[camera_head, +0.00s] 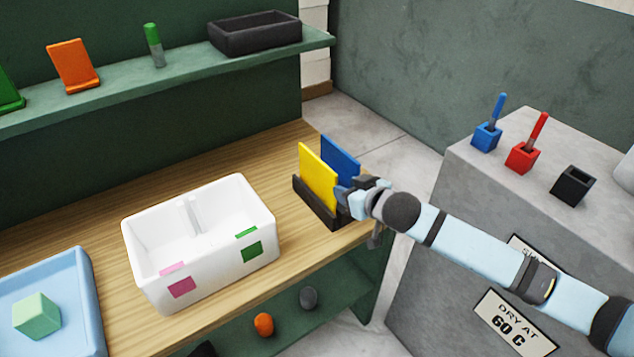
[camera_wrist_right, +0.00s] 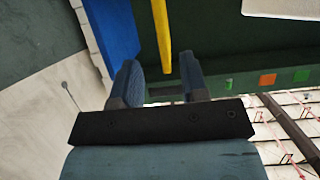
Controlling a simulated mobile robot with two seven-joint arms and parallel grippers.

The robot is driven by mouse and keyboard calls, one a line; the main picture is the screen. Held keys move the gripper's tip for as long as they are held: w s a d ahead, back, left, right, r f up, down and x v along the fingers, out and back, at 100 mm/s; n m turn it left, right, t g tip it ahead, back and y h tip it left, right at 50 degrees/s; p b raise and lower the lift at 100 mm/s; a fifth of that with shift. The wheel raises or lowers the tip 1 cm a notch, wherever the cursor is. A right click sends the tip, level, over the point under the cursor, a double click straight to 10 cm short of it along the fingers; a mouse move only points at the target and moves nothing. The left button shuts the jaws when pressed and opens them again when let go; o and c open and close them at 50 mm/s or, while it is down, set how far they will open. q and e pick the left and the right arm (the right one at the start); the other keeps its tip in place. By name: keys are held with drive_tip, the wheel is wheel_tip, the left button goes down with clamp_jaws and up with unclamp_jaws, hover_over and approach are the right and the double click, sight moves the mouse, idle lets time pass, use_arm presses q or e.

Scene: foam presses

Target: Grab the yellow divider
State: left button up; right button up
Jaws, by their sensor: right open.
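The yellow divider (camera_head: 318,178) stands upright in a dark rack (camera_head: 317,207) near the right end of the wooden counter. The blue divider (camera_head: 341,158) stands behind it in the same rack. My right gripper (camera_head: 350,192) is at the right side of the rack, close to both dividers. In the right wrist view my right gripper (camera_wrist_right: 159,66) is open, and the edge of the yellow divider (camera_wrist_right: 162,35) shows between its two fingers. The blue divider (camera_wrist_right: 118,28) lies outside the left finger. I cannot tell whether either finger touches a divider. My left gripper is out of view.
A white two-part bin (camera_head: 150,245) stands left of the rack, with bare counter between. A blue tray (camera_head: 85,280) holds a green cube (camera_head: 37,315). A shelf (camera_head: 130,85) runs along the back. A grey block (camera_head: 460,190) with small holders stands right.

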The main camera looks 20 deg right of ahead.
sight(318, 176)
drive_tip(key=x, duration=0.6)
drive_tip(key=shift+a+f+p, duration=0.2)
drive_tip(key=shift+f+p, duration=0.05)
drive_tip(key=shift+p, duration=0.05)
clamp_jaws()
